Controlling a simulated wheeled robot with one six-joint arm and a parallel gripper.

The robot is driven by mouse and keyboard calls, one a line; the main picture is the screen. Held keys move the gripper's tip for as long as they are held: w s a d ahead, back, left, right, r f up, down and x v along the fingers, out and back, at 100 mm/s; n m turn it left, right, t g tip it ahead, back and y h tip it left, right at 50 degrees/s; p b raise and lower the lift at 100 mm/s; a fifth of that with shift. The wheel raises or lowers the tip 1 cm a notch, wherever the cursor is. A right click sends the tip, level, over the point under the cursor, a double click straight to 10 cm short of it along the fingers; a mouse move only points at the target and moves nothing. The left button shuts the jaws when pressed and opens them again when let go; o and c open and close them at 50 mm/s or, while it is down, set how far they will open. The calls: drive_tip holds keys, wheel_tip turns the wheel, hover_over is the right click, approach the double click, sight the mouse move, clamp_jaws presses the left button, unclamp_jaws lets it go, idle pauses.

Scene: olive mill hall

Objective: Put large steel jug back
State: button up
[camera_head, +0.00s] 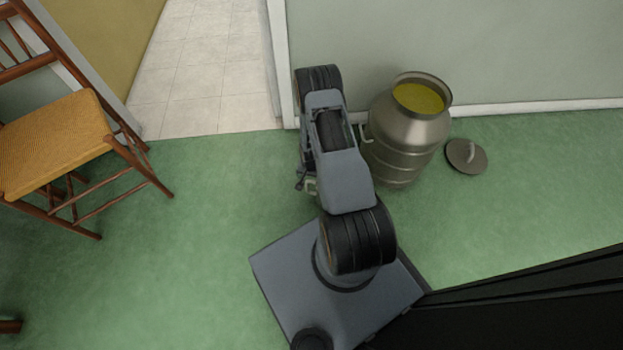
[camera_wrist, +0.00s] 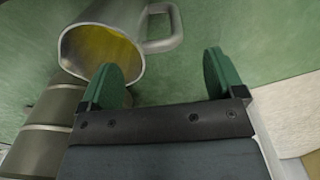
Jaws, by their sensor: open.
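A large steel jug (camera_wrist: 108,32) shows at the upper left of the wrist view, with yellow-green inside its open mouth. Its handle (camera_wrist: 178,30) is on its right side, just beyond my fingers. My gripper (camera_wrist: 160,72) is open, with two green fingers apart and nothing between them. The left finger overlaps the jug's rim in the picture; I cannot tell whether they touch. In the head view, my arm hides the jug and most of the gripper.
A steel churn (camera_head: 405,140) full of yellow-green oil stands by the wall, right of my arm. Its ribbed side also shows in the wrist view (camera_wrist: 42,140). A round lid (camera_head: 466,157) lies beside it. A chair (camera_head: 55,145) stands left. Green floor between is clear.

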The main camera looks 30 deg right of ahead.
drive_tip(key=w+a+r+n+t+p, duration=0.1)
drive_tip(key=w+a+r+n, duration=0.1)
drive_tip(key=r, duration=1.2)
drive_tip(key=w+a+r+n+p, duration=0.1)
drive_tip(key=a+r, duration=0.2)
drive_tip(key=r, duration=1.1)
drive_tip(key=s+a+r+n, duration=0.3)
drive_tip(key=s+r, duration=0.4)
drive_tip(key=r, duration=0.3)
drive_tip(key=s+a+r+n+t, duration=0.1)
drive_tip(key=s+a+r+n, duration=0.2)
drive_tip(key=r, duration=0.7)
drive_tip(key=s+a, duration=0.2)
drive_tip(key=s, duration=0.2)
drive_tip(key=shift+s+t, duration=0.25)
drive_tip(key=shift+t, duration=0.05)
